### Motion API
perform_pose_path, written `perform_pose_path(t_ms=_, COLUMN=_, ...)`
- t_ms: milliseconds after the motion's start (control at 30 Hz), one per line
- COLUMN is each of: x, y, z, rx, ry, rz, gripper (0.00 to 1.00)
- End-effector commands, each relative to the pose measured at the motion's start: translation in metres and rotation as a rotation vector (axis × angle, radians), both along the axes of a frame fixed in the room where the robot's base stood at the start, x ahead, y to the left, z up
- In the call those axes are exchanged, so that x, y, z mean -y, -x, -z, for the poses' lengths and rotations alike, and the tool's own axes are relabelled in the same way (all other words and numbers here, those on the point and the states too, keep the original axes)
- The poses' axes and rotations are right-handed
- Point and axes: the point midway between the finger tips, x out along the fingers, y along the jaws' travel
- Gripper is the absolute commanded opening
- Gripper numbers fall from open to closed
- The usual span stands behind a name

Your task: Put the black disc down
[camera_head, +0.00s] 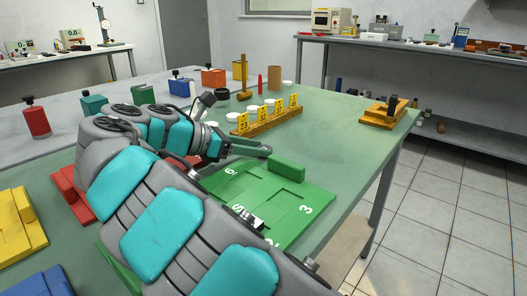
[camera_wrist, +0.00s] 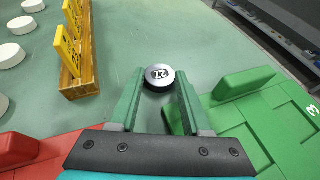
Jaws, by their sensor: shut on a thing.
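A black disc (camera_wrist: 159,77) with a silvery top and dark digits sits between my fingertips in the wrist view. My gripper (camera_wrist: 159,84) has green fingers and is shut on the disc. In the head view my gripper (camera_head: 262,149) is over the green table, between the wooden rack and the green board; the disc is not clear there. I cannot tell how high the disc is above the table. The green numbered board (camera_head: 312,199) has a raised block (camera_head: 287,167) at its far edge. It lies to the right in the wrist view (camera_wrist: 285,125).
A wooden rack (camera_head: 268,123) with yellow number tags stands beyond my gripper, with several white discs (camera_wrist: 10,54) behind it. A red board (camera_wrist: 30,152) lies to the left. A yellow-brown block fixture (camera_head: 384,111) stands near the table's right edge. Bare table lies between rack and fixture.

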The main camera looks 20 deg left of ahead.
Motion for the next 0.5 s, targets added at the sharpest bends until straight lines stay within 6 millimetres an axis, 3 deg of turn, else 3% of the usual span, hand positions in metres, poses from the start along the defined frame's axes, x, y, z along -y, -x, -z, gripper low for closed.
perform_pose_path(t_ms=267, x=0.0, y=0.0, z=-0.002, rx=0.0, ry=0.0, rz=0.0, gripper=0.0)
perform_pose_path(t_ms=500, x=-0.001, y=0.0, z=-0.023, rx=0.0, ry=-0.003, rz=-0.001, gripper=0.0)
